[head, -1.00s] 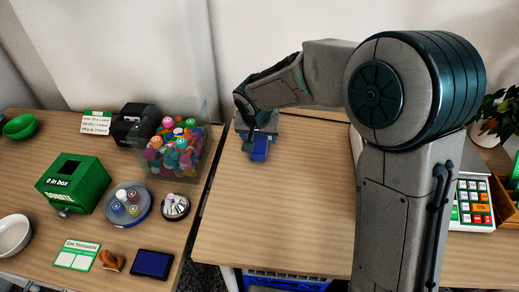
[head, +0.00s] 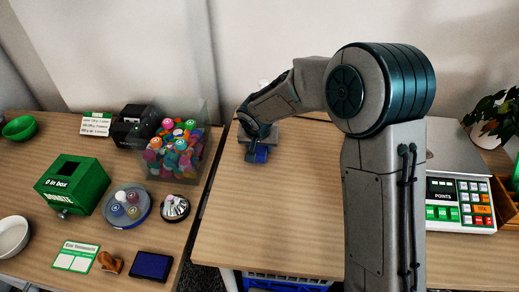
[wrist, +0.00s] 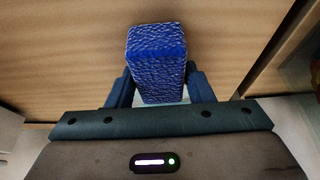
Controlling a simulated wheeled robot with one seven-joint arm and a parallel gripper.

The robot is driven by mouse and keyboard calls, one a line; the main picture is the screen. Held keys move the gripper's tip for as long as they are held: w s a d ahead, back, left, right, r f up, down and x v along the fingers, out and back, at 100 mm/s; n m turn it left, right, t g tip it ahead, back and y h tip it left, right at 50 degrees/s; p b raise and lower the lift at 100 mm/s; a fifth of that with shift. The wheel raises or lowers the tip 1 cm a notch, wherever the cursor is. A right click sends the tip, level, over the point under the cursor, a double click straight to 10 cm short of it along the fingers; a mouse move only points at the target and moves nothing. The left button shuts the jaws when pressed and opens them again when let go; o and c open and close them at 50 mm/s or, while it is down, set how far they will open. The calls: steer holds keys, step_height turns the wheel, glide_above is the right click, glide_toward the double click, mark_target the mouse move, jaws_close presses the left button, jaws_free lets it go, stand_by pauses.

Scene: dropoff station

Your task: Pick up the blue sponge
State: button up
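The blue sponge (wrist: 157,50) is a textured blue block, seen between the two fingers of my gripper (wrist: 158,80) in the wrist view. A finger lies against each side of it, and my gripper looks shut on it. The far part of the sponge sticks out past the fingertips. In the head view my gripper (head: 258,147) is over the left part of the right-hand table, with the sponge (head: 261,155) partly hidden under it. I cannot tell whether the sponge is clear of the table.
The right-hand table (head: 300,210) is bare around my gripper. A gap separates it from the left table, which holds a clear bin of colourful items (head: 176,150), a green donation box (head: 72,183) and a bell (head: 174,207). A register (head: 460,203) stands at the right.

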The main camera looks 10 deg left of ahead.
steer(key=c, duration=0.4)
steer(key=shift+r, duration=0.1)
steer(key=shift+r, duration=0.6)
step_height(320, 180, up, 3)
steer(key=shift+f, duration=0.15)
steer(key=s+d+r, duration=0.1)
steer(key=d+r, duration=0.1)
steer(key=d, duration=0.1)
steer(key=s+d+r+p, duration=0.1)
steer(key=d+r, duration=0.1)
steer(key=d, duration=0.2)
steer(key=s+d+r, duration=0.1)
steer(key=d+r, duration=0.2)
steer(key=d, duration=0.1)
steer(key=shift+d+p, duration=0.15)
steer(key=shift+p, duration=0.25)
